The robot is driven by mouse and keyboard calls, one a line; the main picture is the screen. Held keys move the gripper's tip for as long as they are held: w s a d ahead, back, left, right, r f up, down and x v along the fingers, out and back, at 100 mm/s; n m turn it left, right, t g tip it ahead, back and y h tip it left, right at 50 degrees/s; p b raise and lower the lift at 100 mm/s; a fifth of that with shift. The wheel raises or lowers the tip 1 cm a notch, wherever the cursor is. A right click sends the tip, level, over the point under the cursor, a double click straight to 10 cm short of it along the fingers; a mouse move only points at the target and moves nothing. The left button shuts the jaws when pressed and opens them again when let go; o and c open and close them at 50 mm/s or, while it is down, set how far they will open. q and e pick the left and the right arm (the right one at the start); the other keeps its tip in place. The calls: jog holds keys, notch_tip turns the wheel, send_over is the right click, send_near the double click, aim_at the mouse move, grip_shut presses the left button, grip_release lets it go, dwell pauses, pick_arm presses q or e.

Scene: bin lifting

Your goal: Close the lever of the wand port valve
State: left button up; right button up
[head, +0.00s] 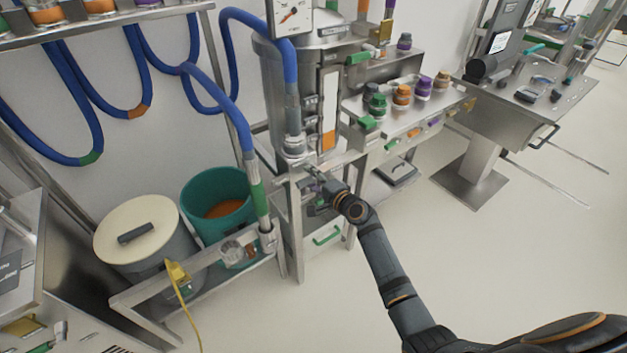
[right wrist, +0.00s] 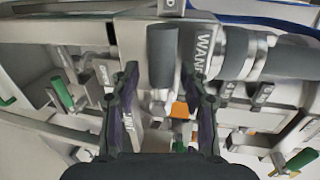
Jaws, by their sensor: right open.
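My right gripper (head: 314,184) reaches in from the lower right to the metal stand below the tank, just under the foot of the blue hose. In the right wrist view its two fingers (right wrist: 160,82) are open and apart. Between them shows a dark grey bar (right wrist: 162,55), possibly the valve lever, with a bright metal fitting (right wrist: 160,104) below it. I cannot tell whether the fingers touch either. A plate lettered "WAN..." (right wrist: 204,50) stands right of the bar, beside a metal port with a dark grey cuff (right wrist: 283,57). My left gripper is not in view.
The blue hose (head: 291,62) comes down onto the stand. A teal bucket (head: 218,200) and a lidded bin (head: 140,231) stand to the left. A shelf (head: 424,113) with coloured caps is at the right. Green handles (right wrist: 62,92) flank the gripper.

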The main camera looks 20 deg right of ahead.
jog(key=v, duration=1.2)
jog(key=s+d+f+n+g+h, duration=0.1)
jog(key=s+d+f+n+g, duration=0.15)
jog(key=f, duration=0.75)
jog(key=s+d+f+n+g+h, duration=0.15)
jog(key=s+f, duration=0.25)
jog(key=f, duration=0.5)
jog(key=s+d+f+n+g+h, duration=0.1)
jog(key=s+d+f+g+h, duration=0.2)
jog(key=f, duration=0.7)
jog(key=s+f+n+g, duration=0.2)
jog(key=s+f, duration=0.5)
jog(key=s, duration=0.5)
jog(key=s+f+n+g, duration=0.2)
jog(key=s+f+n, duration=0.2)
jog(key=s, duration=0.7)
jog(key=s+f+n+g, duration=0.2)
jog(key=s+f+n, duration=0.1)
jog(key=s+f, duration=0.6)
jog(key=s, duration=0.3)
jog(key=shift+s+f+n+g+h, duration=0.3)
jog(key=shift+h, duration=0.05)
